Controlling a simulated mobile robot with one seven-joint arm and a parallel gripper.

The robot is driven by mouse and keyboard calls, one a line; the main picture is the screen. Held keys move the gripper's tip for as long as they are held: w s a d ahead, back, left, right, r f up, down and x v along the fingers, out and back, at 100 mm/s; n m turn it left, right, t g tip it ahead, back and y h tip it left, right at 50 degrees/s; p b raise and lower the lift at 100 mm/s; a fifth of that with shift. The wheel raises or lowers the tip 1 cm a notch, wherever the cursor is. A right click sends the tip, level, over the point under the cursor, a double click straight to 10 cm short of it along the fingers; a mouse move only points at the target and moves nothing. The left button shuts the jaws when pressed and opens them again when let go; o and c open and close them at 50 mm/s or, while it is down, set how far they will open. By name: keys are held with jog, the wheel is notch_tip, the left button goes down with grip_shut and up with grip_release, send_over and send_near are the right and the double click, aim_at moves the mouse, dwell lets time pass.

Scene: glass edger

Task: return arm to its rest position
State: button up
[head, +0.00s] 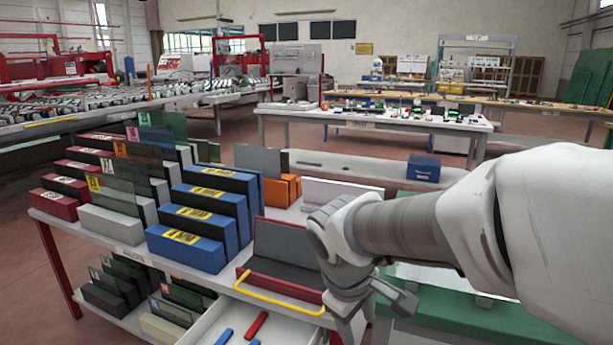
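My arm comes in from the right edge, thick and white, and reaches across to the middle of the picture. My gripper (352,326) is at the lower middle, in front of the bench and pointing down. Its fingertips run to the bottom edge of the picture, so I cannot tell how far apart they are. I see no object held in the visible part. A red and grey tray (285,250) with a yellow front handle lies just left of the gripper.
The rack bench (117,252) holds blue blocks (192,250), grey and red blocks and upright glass panes. An open white drawer (222,318) with blue and red items is below left of the gripper. A green surface (460,318) lies under my arm. A long worktable (390,123) stands behind.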

jog(key=s+d+r+m+t+y+b, duration=0.1)
jog(key=s+d+m+b, duration=0.15)
jog(key=s+m, duration=0.3)
jog(key=s+d+r+m+t+y+b, duration=0.1)
jog(key=s+d+m+t, duration=0.2)
jog(key=s, duration=0.4)
notch_tip(320, 180, up, 22)
jog(key=g+p, duration=0.1)
jog(key=p, duration=2.1)
jog(key=shift+f, duration=0.2)
